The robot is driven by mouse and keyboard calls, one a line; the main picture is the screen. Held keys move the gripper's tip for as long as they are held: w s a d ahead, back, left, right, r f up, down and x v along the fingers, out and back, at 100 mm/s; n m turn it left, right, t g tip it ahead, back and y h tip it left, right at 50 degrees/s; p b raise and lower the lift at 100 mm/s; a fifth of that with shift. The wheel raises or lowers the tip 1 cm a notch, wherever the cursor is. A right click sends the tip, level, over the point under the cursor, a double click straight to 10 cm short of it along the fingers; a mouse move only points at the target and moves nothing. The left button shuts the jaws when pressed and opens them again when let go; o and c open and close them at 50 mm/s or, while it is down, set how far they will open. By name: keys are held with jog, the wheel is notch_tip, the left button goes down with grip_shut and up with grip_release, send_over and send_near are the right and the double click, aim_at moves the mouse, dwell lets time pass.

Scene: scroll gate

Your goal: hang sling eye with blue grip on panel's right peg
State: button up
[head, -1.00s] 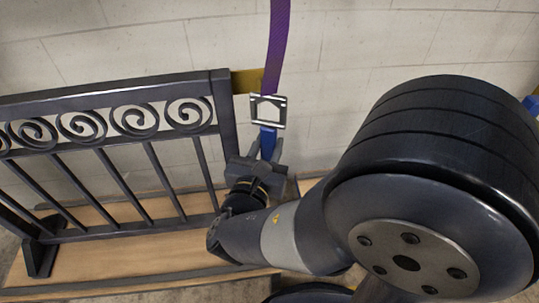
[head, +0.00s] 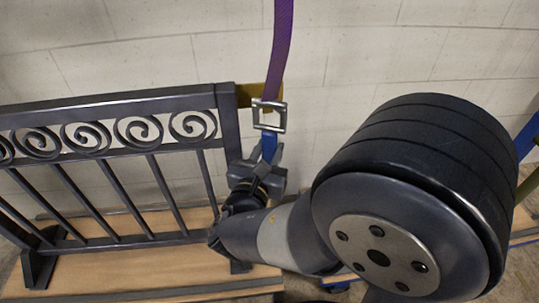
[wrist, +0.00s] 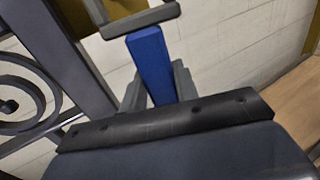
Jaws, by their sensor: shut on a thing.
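The black scroll gate panel (head: 228,125) stands at the left in the head view. An ochre bar, seemingly its right peg (head: 256,91), juts right from the end post near the top. The square metal sling eye (head: 283,117) hangs from a purple strap (head: 282,40), tilted, just below the bar's outer end. They overlap in the picture; I cannot tell whether they touch. My gripper (head: 268,167) is shut on the blue grip (head: 269,148) below the eye. The wrist view shows the blue grip (wrist: 151,62), the eye's lower bar (wrist: 140,22) and ochre beyond it.
The gate stands on a wooden board (head: 150,275). The gate's end post is close to the left of my gripper. A pale block wall (head: 400,50) is behind. Blue and olive posts (head: 528,135) stand at the far right.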

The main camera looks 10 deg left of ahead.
jog(key=w+a+f+b, duration=0.1)
jog(key=w, duration=0.5)
jog(key=shift+a+f, duration=0.2)
jog(key=shift+a, duration=0.1)
dwell(0.7)
jog(key=shift+w, duration=0.15)
dwell(0.4)
jog(key=o, duration=1.1)
jog(key=shift+o, duration=0.8)
jog(key=shift+o, duration=0.7)
